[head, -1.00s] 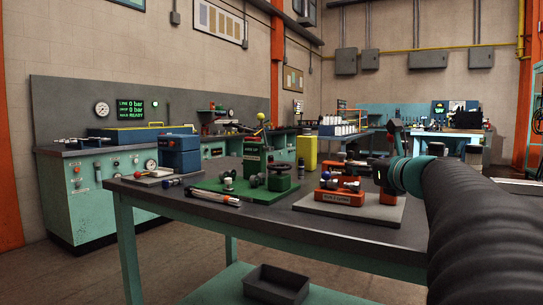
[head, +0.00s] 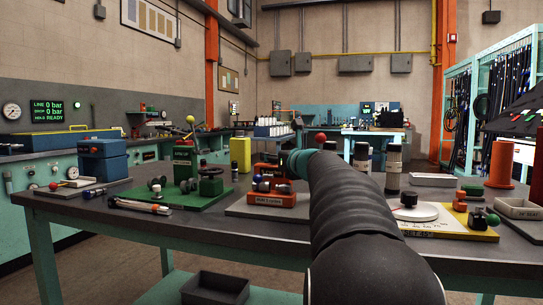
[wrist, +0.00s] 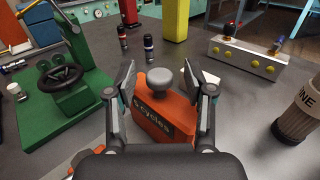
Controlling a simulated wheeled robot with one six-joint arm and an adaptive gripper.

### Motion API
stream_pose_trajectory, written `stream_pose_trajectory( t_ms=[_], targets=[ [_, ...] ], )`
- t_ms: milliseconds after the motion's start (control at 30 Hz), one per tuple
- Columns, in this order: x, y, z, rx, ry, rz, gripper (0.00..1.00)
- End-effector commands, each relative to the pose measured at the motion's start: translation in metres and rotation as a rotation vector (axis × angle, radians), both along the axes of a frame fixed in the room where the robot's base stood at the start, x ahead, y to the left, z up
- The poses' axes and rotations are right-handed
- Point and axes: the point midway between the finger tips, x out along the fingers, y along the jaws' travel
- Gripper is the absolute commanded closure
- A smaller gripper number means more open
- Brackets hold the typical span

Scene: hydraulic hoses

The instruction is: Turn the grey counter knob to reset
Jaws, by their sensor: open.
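The grey counter knob (wrist: 159,80) is a rounded cap on top of an orange counter box (wrist: 166,125) in the wrist view. The box bears a dark label reading "cycles". My gripper (wrist: 168,88) is open, one finger on each side of the knob and the box top. I cannot tell whether either finger touches. In the head view my arm covers the middle of the bench, and I cannot make out the knob there.
A green fixture with a black handwheel (wrist: 52,80) stands left of my gripper. A beige cylinder (wrist: 298,114) stands at the right, and a pale block with yellow dots (wrist: 248,62) behind. The bench (head: 190,228) also carries a white round dial (head: 411,210) right of my arm.

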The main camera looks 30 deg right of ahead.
Motion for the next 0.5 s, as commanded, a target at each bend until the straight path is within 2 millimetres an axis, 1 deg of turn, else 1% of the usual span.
stream_pose_trajectory(
  t_ms=[33,167,467,500],
  targets=[
    [0.0050,-0.0001,-0.0003,0.001,0.001,0.001,0.47],
    [0.0114,-0.0002,0.0002,0.000,0.000,0.002,0.47],
    [0.0128,-0.0002,-0.0002,-0.001,0.000,0.001,0.47],
    [0.0128,-0.0002,-0.0002,-0.001,0.000,0.001,0.57]
  ],
)
